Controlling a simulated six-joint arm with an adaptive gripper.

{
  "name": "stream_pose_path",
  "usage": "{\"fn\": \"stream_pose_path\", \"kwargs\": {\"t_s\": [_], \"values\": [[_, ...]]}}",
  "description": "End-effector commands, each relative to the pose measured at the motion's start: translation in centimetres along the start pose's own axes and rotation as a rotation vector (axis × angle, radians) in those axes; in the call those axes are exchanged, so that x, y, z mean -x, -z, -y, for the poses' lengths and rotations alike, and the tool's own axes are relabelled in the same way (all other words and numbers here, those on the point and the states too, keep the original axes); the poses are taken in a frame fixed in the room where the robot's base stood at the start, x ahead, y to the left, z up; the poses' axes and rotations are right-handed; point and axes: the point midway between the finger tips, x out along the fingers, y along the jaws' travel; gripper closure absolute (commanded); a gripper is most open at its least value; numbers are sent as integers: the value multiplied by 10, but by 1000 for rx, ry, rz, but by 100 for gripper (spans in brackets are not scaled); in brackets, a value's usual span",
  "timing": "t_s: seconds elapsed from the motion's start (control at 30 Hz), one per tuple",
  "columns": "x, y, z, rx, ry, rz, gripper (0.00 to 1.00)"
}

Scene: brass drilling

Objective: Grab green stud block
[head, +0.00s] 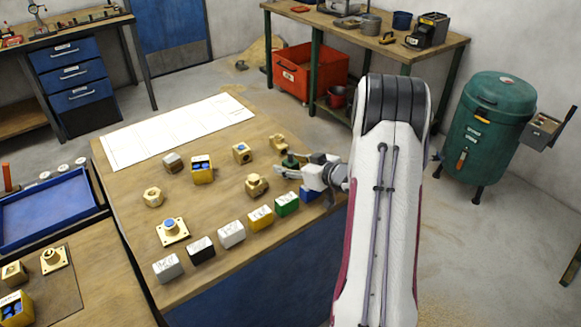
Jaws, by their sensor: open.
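A small dark green piece (290,161), which looks like a green stud block, sits near the right edge of the wooden table (215,205). My gripper (297,167) reaches in from the right, low over the table. Its jaws are open, with the fingers close around the green piece; I cannot tell whether they touch it. The fingers hide part of it. A separate green labelled block (287,204) stands in the front row, just below my gripper.
A brass part (257,185) and a brass block (278,143) are close to my gripper. The front row also has yellow (260,218), white (231,234), black (201,249) and partly hidden blue (310,194) blocks. A white sheet (175,130) covers the far edge.

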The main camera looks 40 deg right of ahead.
Motion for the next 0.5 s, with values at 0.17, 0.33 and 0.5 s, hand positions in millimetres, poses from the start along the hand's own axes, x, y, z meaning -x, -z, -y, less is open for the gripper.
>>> {"fn": "stream_pose_path", "kwargs": {"t_s": [0.17,0.33,0.5], "values": [[0,0,0,0,0,0,54],[0,0,0,-1,0,0,54],[0,0,0,-1,0,0,88]]}}
